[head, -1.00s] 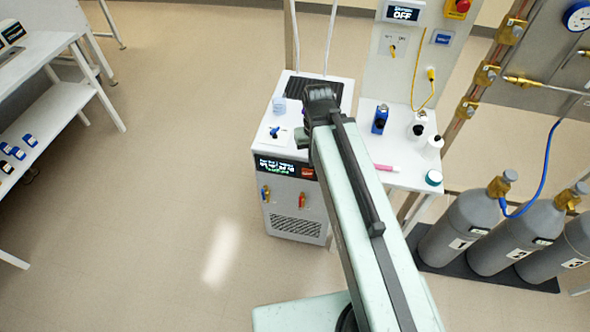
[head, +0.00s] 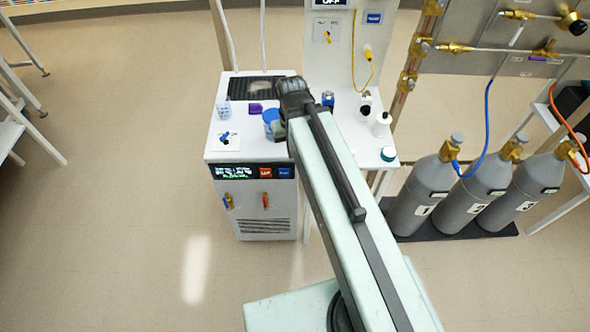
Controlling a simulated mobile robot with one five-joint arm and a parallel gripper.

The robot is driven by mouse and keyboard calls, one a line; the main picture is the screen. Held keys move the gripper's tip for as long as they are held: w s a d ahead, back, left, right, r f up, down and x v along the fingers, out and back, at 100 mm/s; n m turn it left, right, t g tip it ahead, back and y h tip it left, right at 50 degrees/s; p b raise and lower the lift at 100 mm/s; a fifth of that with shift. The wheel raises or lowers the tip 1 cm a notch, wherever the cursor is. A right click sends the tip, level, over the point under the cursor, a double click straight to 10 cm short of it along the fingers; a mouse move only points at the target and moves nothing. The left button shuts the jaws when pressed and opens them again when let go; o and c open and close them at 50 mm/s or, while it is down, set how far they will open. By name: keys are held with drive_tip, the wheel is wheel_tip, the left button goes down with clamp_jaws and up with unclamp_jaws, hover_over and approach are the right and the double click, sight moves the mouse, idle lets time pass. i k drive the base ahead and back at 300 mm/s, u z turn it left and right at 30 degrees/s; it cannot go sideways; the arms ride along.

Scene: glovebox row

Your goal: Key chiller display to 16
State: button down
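The chiller (head: 232,190) is a white box-shaped unit left of my arm. Its front has a dark display (head: 232,172) with small white and green characters, too small to read. Right of the display are an orange-red button (head: 265,172) and a blue button (head: 284,172). My gripper (head: 284,122) is at the end of my pale green arm, above the right part of the chiller top. Its fingers are dark and small here, and I cannot tell whether they are open or shut. It is apart from the display and buttons.
On the chiller top are a blue-lidded jar (head: 271,122), a purple item (head: 256,108), a clear beaker (head: 223,109) and a blue-handled valve (head: 225,138). A white bench (head: 362,146) with bottles adjoins it. Grey gas cylinders (head: 420,195) stand at right. Floor in front is clear.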

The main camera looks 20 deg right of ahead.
sight(283, 172)
drive_tip(key=z, duration=1.6)
drive_tip(key=k, duration=1.7)
drive_tip(key=u, duration=1.9)
drive_tip(key=i, duration=1)
drive_tip(key=z, duration=0.05)
